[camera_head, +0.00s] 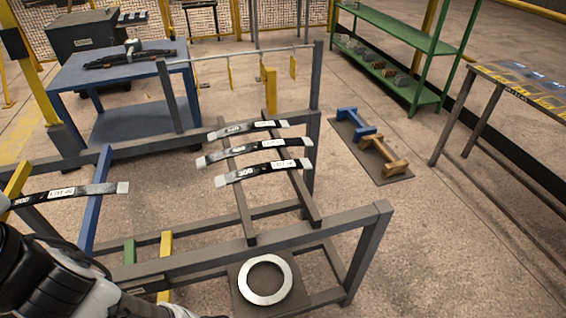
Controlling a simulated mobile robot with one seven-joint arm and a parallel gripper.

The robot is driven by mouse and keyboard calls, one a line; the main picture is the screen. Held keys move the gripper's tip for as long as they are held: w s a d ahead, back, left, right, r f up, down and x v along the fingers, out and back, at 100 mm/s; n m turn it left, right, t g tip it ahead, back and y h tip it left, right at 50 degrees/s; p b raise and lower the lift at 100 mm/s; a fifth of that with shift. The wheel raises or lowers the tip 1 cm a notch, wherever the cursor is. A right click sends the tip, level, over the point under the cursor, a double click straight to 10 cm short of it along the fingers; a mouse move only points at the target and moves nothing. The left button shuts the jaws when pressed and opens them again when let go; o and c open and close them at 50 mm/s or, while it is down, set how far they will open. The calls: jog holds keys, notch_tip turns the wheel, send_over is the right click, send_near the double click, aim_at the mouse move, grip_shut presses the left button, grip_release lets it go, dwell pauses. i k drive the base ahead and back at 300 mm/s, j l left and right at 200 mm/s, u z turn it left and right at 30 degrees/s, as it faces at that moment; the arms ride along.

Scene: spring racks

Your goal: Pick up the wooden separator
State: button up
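The wooden separator (384,156) is a small brown bench-shaped piece with a bar between two end feet. It stands on a dark mat (348,145) on the floor, right of the spring rack. A blue separator (356,124) of like shape stands just behind it on the same mat. Part of my arm, black and white, shows at the lower left, far from the wooden separator. My gripper's fingers do not show, so I cannot see what they hold.
A grey metal rack (337,234) carries several dark leaf springs (262,171). Another spring (68,194) lies across the rack's left part near my arm. A metal ring (265,279) lies low at front. Green shelf (403,38) and right table (524,85) flank the mat; floor in front is clear.

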aim_at(394, 167)
jog(key=i+j, duration=0.15)
jog(key=i, duration=0.2)
jog(key=l+u, duration=0.35)
jog(key=l, duration=1.75)
jog(key=i+l, duration=0.1)
jog(key=l, duration=0.2)
jog(key=i+l+u, duration=0.1)
jog(key=l, duration=0.2)
jog(key=i+l, duration=0.1)
jog(key=l, duration=0.2)
jog(key=i, duration=0.2)
